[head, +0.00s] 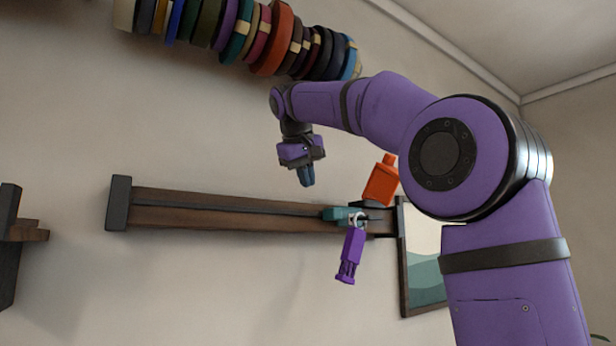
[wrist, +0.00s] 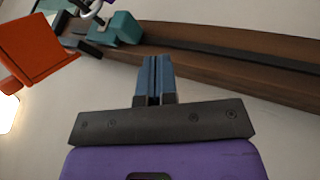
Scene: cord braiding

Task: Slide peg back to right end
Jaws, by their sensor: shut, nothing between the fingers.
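A brown wooden rail (head: 230,212) with a dark slot along its middle runs across the wall. It also crosses the wrist view (wrist: 220,62). A teal block (head: 340,214), likely the peg's slider, sits on the rail near its right end, and at upper left in the wrist view (wrist: 122,28). A metal ring at the block carries a hanging purple piece (head: 350,252). Which part is the peg itself, I cannot tell. My gripper (head: 308,180) is shut and empty, above the rail and left of the teal block. Its blue fingers (wrist: 157,66) touch nothing in the wrist view.
An orange block (head: 381,184) stands just above the rail's right end. A black end block (head: 119,203) caps the left end. A framed picture (head: 424,255) hangs at right, partly behind my arm. Colored rolls (head: 270,38) line the wall above. The rail's middle is clear.

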